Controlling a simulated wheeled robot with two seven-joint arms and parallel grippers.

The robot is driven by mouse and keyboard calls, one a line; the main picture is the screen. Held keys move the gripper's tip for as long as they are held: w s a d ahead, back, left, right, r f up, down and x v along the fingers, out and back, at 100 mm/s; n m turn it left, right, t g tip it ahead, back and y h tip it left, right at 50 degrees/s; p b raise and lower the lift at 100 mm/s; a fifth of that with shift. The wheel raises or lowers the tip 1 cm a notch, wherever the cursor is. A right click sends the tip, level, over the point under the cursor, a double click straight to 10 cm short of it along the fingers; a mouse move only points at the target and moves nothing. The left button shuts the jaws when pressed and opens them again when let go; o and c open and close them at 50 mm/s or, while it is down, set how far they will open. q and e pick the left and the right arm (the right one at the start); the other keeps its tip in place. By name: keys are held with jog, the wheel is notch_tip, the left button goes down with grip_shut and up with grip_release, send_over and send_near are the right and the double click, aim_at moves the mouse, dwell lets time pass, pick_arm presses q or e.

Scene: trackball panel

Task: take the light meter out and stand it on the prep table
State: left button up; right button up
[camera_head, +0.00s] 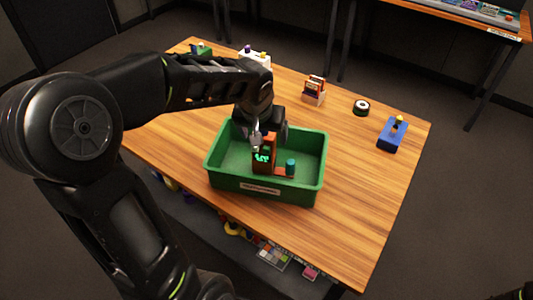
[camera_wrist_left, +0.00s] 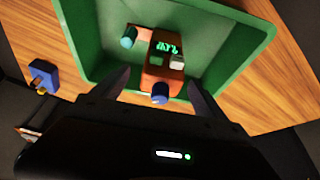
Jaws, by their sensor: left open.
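The light meter appears to be the orange upright device (camera_head: 263,158) with a lit green display, standing inside the green bin (camera_head: 225,183). A teal cylinder (camera_head: 290,167) rises from a low orange strip beside it; I cannot tell if the strip is joined to it. In the left wrist view the device (camera_wrist_left: 152,78) has a dark blue knob (camera_wrist_left: 160,93) at its near end. My left gripper (camera_head: 265,137) is open over the bin, its fingers on either side of the knob end (camera_wrist_left: 159,80). The bin stands on the wooden prep table (camera_head: 350,200). My right gripper is out of view.
Along the back stand a white item with knobs (camera_head: 254,58), an orange and white device (camera_head: 314,90) and a dark round item (camera_head: 361,107). A blue block (camera_head: 392,134) is at the right. The table right of the bin is clear. Several things lie on a lower shelf (camera_head: 240,238).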

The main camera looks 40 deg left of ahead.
pick_arm(q)
jog(key=shift+w+a+f, duration=0.1)
jog(key=shift+w+f, duration=0.1)
jog(key=shift+f, duration=0.4)
jog(key=p+x, duration=0.1)
jog(key=x, duration=0.4)
jog(key=shift+a, duration=0.15)
jog(key=shift+c, duration=0.2)
jog(key=c, duration=1.6)
jog(key=shift+w, duration=0.1)
notch_tip(320, 180, up, 10)
